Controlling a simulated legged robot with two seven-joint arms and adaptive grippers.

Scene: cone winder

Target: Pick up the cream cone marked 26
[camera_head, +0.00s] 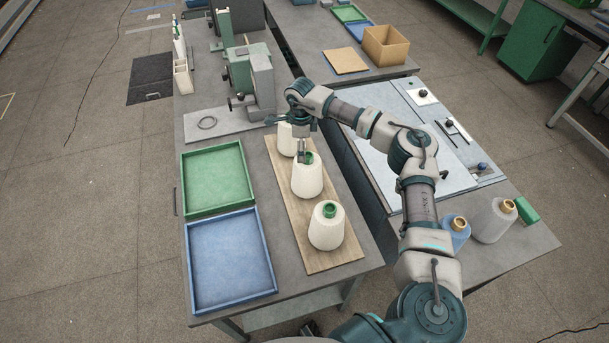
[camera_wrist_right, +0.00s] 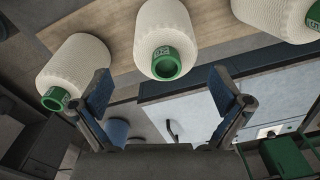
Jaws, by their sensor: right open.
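Three cream cones with green tops stand in a row on a wooden board (camera_head: 284,205): a near cone (camera_head: 327,230), a middle cone (camera_head: 307,182) and a far cone (camera_head: 286,140). My right gripper (camera_head: 304,154) is above the middle cone's top, partly hiding it and the far cone. In the right wrist view, the open fingers of my right gripper (camera_wrist_right: 163,92) are either side of a cone's green end (camera_wrist_right: 166,63), with nothing between the pads. Another cone (camera_wrist_right: 75,70) is at left and a third (camera_wrist_right: 280,16) at upper right. Small tags show on the green ends; I cannot read the numbers surely.
A green tray (camera_head: 217,176) and a blue tray (camera_head: 231,262) lie left of the board. A grey-green machine (camera_head: 250,80) stands behind. A blue cone (camera_head: 456,232) and a grey cone (camera_head: 493,222) stand on the right bench. A cardboard box (camera_head: 386,46) is at the back.

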